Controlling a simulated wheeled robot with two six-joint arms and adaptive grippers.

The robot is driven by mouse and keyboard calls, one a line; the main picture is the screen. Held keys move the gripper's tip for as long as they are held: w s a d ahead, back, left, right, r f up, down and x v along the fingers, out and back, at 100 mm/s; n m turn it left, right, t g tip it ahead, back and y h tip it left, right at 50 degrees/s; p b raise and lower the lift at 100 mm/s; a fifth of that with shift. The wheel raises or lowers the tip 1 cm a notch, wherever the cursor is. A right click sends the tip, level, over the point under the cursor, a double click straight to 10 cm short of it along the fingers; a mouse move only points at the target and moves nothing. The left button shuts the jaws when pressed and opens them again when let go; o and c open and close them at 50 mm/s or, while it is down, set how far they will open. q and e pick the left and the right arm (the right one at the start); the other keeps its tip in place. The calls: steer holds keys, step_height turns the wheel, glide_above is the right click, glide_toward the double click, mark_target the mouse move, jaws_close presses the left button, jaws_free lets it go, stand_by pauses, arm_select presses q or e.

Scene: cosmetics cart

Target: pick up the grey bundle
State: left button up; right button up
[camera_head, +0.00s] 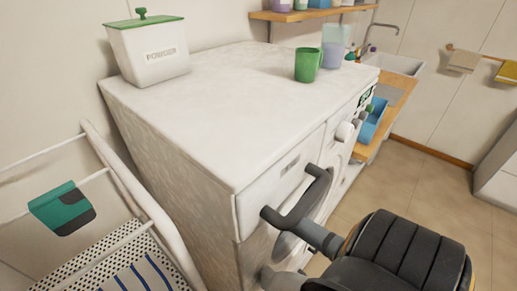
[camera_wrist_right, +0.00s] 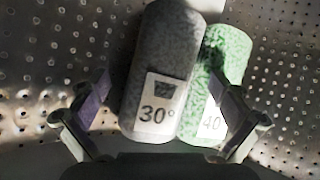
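The grey bundle (camera_wrist_right: 157,70) is a speckled dark grey roll with a white "30°" label, lying in a perforated metal drum in the right wrist view. A green bundle (camera_wrist_right: 229,58) labelled "40" lies against its right side. My right gripper (camera_wrist_right: 163,98) is open, its left finger beside the grey bundle's left edge and its right finger in front of the green bundle. I cannot tell whether the fingers touch either bundle. The head view shows my right arm in front of the washing machine (camera_head: 235,110); the bundles are hidden there. My left gripper is not in view.
The drum wall (camera_wrist_right: 50,70) closely surrounds the bundles. On the machine top stand a white powder box (camera_head: 150,55) and a green cup (camera_head: 308,64). A drying rack (camera_head: 150,215) with a green and black cloth (camera_head: 62,208) stands at the left. A sink (camera_head: 395,62) is behind.

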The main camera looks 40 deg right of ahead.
steer(key=shift+s+a, duration=0.1)
steer(key=shift+s, duration=0.2)
steer(key=c, duration=0.9)
steer(key=shift+f, duration=0.1)
steer(key=c, duration=0.4)
steer(key=shift+s+r, duration=0.15)
steer(key=shift+r, duration=0.2)
steer(key=c, duration=0.3)
steer(key=r, duration=0.2)
steer(key=r+p, duration=0.1)
steer(key=r, duration=0.1)
steer(key=r+p, duration=0.1)
steer(key=r, duration=0.1)
steer(key=shift+d+r, duration=0.3)
steer(key=shift+r, duration=0.1)
steer(key=shift+c, duration=1.2)
steer(key=s+d+p, duration=0.3)
steer(key=s+p, duration=0.3)
steer(key=s, duration=0.4)
steer(key=shift+r, duration=0.25)
steer(key=s+p, duration=0.1)
steer(key=s, duration=0.1)
steer(key=s+d+p, duration=0.1)
steer(key=s, duration=0.1)
steer(key=s+d+p, duration=0.1)
steer(key=s, duration=0.2)
steer(key=shift+s+f, duration=0.1)
steer(key=shift+f, duration=0.25)
steer(key=shift+s+d+f, duration=0.1)
steer(key=shift+s, duration=0.45)
